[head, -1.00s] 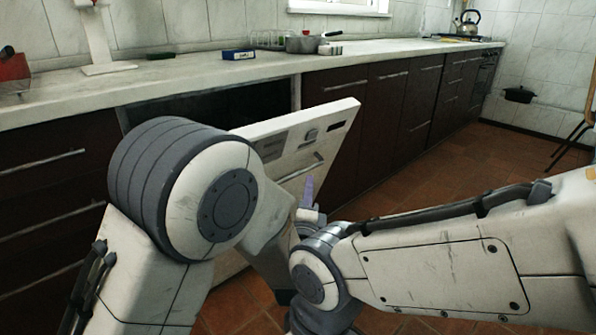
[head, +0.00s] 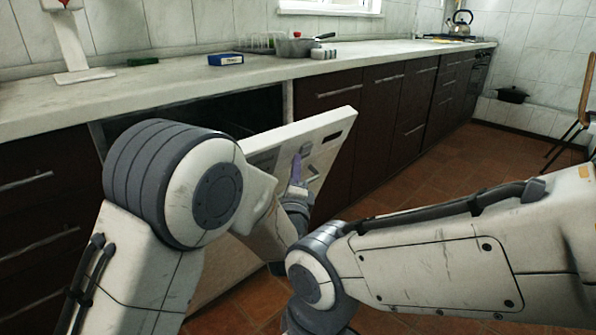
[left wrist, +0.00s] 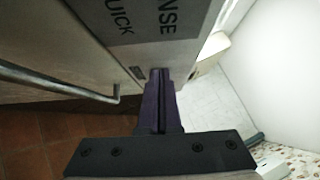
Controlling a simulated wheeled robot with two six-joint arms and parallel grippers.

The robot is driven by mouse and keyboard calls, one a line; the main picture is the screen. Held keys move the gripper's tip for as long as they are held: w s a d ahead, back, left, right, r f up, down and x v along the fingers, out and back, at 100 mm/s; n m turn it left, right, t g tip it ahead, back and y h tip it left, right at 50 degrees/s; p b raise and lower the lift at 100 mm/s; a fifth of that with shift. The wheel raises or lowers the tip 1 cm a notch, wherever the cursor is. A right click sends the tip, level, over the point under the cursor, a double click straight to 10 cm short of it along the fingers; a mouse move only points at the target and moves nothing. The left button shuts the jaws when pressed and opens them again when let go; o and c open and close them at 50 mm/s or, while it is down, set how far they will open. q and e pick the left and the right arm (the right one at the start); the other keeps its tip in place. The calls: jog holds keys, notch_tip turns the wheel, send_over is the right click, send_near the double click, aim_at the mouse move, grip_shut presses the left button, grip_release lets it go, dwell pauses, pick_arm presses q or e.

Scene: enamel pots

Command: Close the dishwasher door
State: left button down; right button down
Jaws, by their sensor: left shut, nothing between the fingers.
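The dishwasher door (head: 330,135) is a white panel standing partly open. It leans out from the cabinet row toward me, with the dark dishwasher opening (head: 255,105) behind its top edge. My left gripper (head: 297,167), with purple fingers, is at the door's outer face, near its controls. In the left wrist view the shut, empty fingers (left wrist: 158,85) reach to the door's printed panel (left wrist: 150,25); I cannot tell if they touch it. A metal handle bar (left wrist: 65,85) runs beside them on the left. My left arm hides the door's lower left. My right gripper is not in view.
The countertop (head: 180,82) above holds a blue box (head: 226,59) and a grey pan (head: 297,47). Dark cabinets (head: 375,130) continue to the right. My right forearm crosses the lower right. Brown floor tiles (head: 440,165) are clear; a chair (head: 575,120) stands far right.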

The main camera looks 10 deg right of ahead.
pick_arm(q)
jog(key=shift+w+a+r, duration=0.1)
jog(key=shift+w+a, duration=0.15)
jog(key=shift+a, duration=0.1)
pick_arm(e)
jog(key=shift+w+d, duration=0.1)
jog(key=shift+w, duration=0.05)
pick_arm(q)
jog(key=shift+a, duration=0.1)
